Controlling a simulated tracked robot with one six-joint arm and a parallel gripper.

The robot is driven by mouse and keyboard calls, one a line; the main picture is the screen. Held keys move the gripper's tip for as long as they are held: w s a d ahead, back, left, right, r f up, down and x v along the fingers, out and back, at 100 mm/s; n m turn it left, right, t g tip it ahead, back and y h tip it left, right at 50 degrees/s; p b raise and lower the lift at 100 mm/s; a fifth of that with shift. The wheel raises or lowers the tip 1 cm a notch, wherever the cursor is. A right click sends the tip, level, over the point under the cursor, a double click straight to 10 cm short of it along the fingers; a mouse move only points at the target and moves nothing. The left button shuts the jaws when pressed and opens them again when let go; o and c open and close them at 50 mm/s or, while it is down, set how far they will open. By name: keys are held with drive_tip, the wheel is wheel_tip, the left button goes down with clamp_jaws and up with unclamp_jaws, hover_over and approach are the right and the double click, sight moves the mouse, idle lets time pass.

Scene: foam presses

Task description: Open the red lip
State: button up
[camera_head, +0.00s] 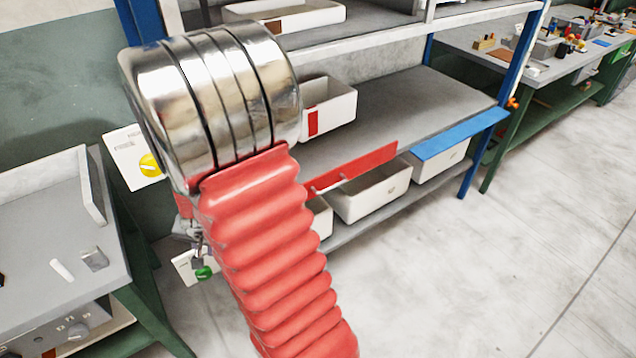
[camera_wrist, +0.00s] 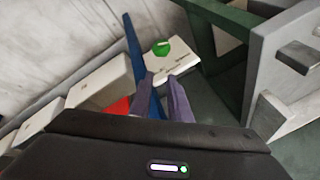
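The red lip (camera_head: 365,165) is a long flat strip with a pale bar handle, along the front edge of the middle shelf in the head view. It slants down in front of the white bins below. Its left end is hidden behind my arm. In the wrist view a red patch (camera_wrist: 118,106), possibly the lip, shows left of my fingers, partly covered by the gripper body. My gripper (camera_wrist: 160,80) has two purple-grey fingers with a gap between them, nothing held. In the head view my gripper is mostly hidden behind my arm.
A blue lip (camera_head: 460,133) juts out at the right of the shelf. White bins (camera_head: 375,193) stand below. A white box with a green button (camera_wrist: 160,47) lies ahead of my fingers. A grey workbench (camera_head: 60,235) is at left. Floor at right is clear.

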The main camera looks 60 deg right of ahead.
drive_tip(key=s+d+f+m+g+h, duration=0.1)
drive_tip(key=s+d+f+m+h, duration=0.3)
drive_tip(key=d+f, duration=0.6)
drive_tip(key=m+g+h, duration=0.6)
drive_tip(key=m+h, duration=0.4)
drive_tip(key=m, duration=0.4)
approach(329, 189)
drive_tip(key=a, duration=0.2)
drive_tip(key=shift+d+r, duration=0.1)
drive_tip(key=shift+d, duration=0.1)
drive_tip(key=shift+d, duration=0.15)
drive_tip(key=shift+t, duration=0.3)
drive_tip(key=x, duration=1.3)
drive_tip(key=shift+s+d, duration=0.15)
drive_tip(key=shift+d, duration=0.15)
drive_tip(key=shift+c, duration=0.2)
